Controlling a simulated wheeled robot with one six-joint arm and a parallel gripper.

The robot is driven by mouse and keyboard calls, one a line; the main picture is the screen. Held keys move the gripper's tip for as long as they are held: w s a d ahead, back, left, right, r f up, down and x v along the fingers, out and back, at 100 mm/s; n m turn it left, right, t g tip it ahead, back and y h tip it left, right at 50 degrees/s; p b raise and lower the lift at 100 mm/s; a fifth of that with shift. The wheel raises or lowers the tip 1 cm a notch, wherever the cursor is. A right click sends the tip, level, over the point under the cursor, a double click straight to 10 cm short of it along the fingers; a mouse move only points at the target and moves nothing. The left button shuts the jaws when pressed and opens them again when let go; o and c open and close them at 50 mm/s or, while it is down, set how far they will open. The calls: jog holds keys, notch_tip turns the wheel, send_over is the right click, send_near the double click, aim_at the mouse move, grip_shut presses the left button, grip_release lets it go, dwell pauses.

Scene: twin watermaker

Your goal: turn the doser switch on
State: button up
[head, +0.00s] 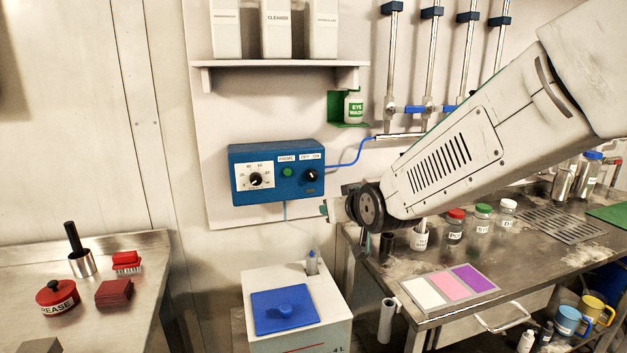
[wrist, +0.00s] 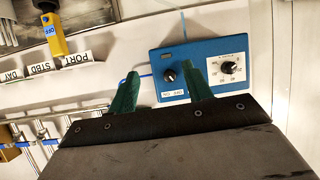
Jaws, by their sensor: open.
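The doser is a blue wall box (head: 277,190) in the head view; it also shows upside down in the wrist view (wrist: 205,51). Its black switch knob (head: 310,175) sits at the right end under an OFF/ON label. In the wrist view the switch knob (wrist: 169,76) appears between my two green fingers, some way beyond them. I cannot tell which way it points. My gripper (head: 325,208) is open and empty, just below and right of the box, apart from it. In the wrist view my gripper (wrist: 160,84) has one finger partly covering the box between knob and dial.
The box also carries a white-faced dial (head: 255,179) and a green PRIME button (head: 288,172). A blue tube (head: 352,160) leaves its right side. A shelf (head: 280,64) with bottles is above, and a white tank with a blue lid (head: 284,322) stands below. A bench is at right.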

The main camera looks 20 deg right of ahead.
aim_at(313, 177)
jog(key=w+t, duration=0.1)
jog(key=w, duration=0.4)
jog(key=w+r+t, duration=0.1)
jog(key=w+t, duration=0.1)
jog(key=w, duration=0.3)
jog(key=w+a+t, duration=0.1)
jog(key=w+t, duration=0.1)
jog(key=w, duration=0.3)
jog(key=shift+a+r, duration=0.1)
jog(key=shift+r, duration=0.05)
jog(key=c, duration=1)
